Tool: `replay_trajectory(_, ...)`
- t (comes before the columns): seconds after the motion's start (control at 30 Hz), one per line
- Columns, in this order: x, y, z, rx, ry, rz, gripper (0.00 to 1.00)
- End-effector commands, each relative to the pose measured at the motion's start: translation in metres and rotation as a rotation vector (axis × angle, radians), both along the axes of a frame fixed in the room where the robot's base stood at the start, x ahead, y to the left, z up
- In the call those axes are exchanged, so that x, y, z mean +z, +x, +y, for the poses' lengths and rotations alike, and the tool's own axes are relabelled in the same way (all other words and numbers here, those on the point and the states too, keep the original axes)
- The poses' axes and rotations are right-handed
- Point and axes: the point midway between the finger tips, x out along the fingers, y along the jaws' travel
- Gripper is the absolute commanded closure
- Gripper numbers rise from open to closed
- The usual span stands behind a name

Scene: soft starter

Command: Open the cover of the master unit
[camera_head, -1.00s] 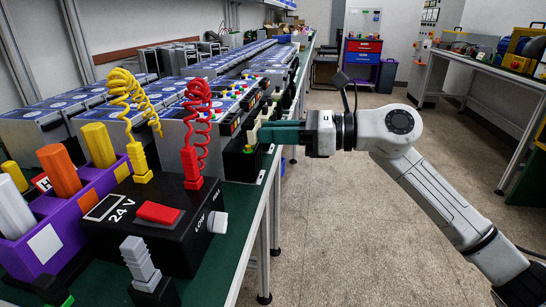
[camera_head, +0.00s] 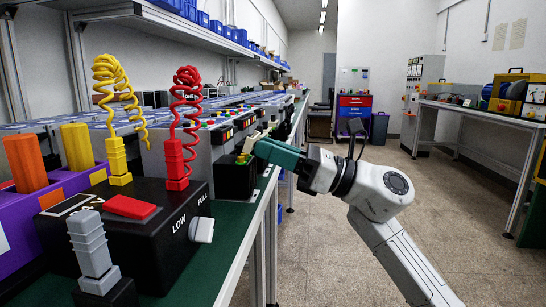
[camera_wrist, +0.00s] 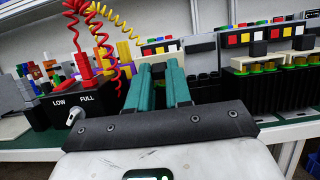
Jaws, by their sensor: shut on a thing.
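My gripper (camera_head: 256,147) reaches in from the right over the bench edge, with its green fingers tilted up toward the left. It is shut on a small cream part (camera_head: 250,139) at the front of the grey units, just above a black block (camera_head: 235,178) with a yellow-green top. In the wrist view the two fingers (camera_wrist: 159,66) stand close together, and the part between them is hard to make out. Grey units (camera_head: 190,142) with coloured buttons stand behind. I cannot tell which unit is the master unit or how far its cover is open.
A black 24 V box (camera_head: 150,235) with a red switch, a knob and coiled red and yellow leads stands at the near left. A purple holder (camera_head: 22,228) is beside it. Black ribbed blocks (camera_wrist: 258,90) stand to the right in the wrist view.

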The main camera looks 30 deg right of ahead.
Motion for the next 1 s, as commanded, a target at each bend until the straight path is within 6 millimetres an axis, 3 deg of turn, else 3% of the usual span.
replay_trajectory(0.3, 0.000, 0.001, -0.001, -0.003, 0.002, 0.001, 1.00)
replay_trajectory(0.33, 0.000, 0.001, -0.001, -0.003, 0.002, 0.001, 0.78)
replay_trajectory(0.57, 0.000, 0.000, 0.000, -0.001, 0.001, 0.001, 0.56)
replay_trajectory(0.83, 0.000, 0.000, -0.001, -0.001, 0.000, 0.000, 0.55)
replay_trajectory(1.0, -0.005, -0.009, -0.015, -0.003, 0.002, 0.001, 0.55)
